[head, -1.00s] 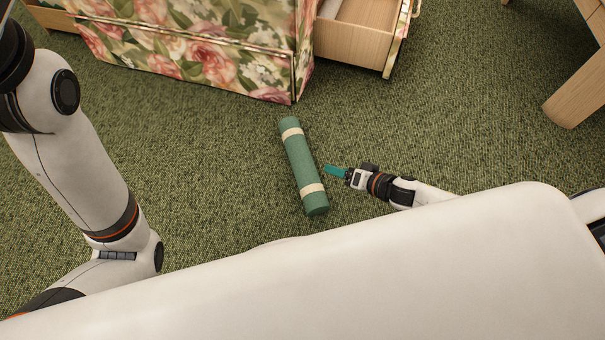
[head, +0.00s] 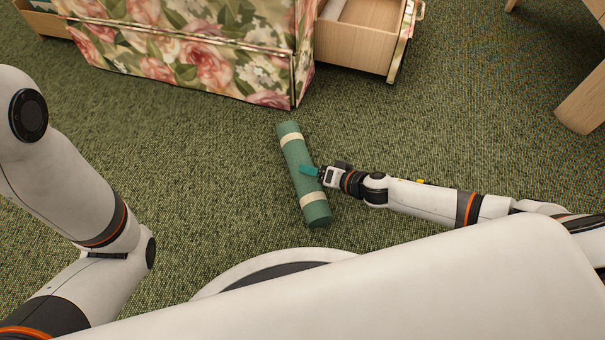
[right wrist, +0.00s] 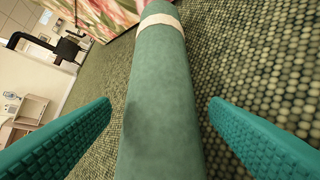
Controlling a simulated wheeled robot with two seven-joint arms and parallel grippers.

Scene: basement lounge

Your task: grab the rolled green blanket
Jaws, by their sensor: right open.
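The rolled green blanket (head: 301,167) lies on the carpet, with a cream band near each end. In the right wrist view the blanket (right wrist: 163,95) runs up the middle of the picture, between my two teal fingers. My right gripper (head: 308,170) is open at the middle of the blanket, reaching in from the right; in the wrist view its fingers (right wrist: 158,125) stand apart on either side, with gaps to the roll. My left arm is at the left of the head view, but its gripper is out of the picture.
A floral-covered piece of furniture (head: 200,45) stands behind the blanket, with an open wooden drawer (head: 358,45) at its right. A wooden leg (head: 583,100) is at the far right. Green carpet (head: 200,165) is clear left of the blanket.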

